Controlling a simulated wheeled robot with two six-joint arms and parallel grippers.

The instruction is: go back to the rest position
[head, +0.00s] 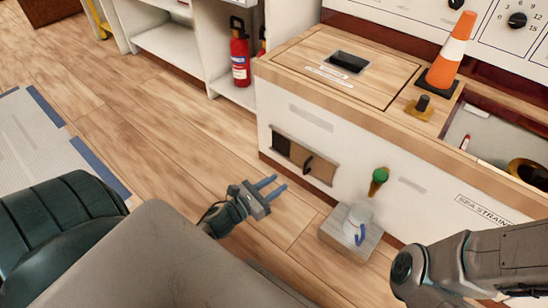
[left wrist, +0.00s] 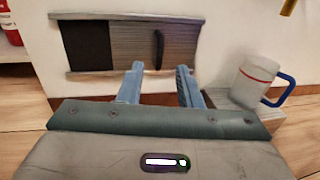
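My left gripper (head: 266,187) is open and empty, in front of the white cabinet and above the wood floor. Its two blue fingers also show in the left wrist view (left wrist: 158,88), apart with nothing between them. They point toward a sliding panel (head: 306,160) with a dark handle, set low in the cabinet front. The panel also shows in the left wrist view (left wrist: 138,48), with a dark opening at its left. My right arm (head: 470,270) comes in at the lower right, and its gripper is out of view.
A white jug with a blue handle (head: 357,222) stands on a small block (head: 338,240) below a green-knobbed tap (head: 379,178). A traffic cone (head: 451,50) stands on the wooden counter (head: 300,60). A fire extinguisher (head: 240,55) stands behind. Floor (head: 150,130) to the left is clear.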

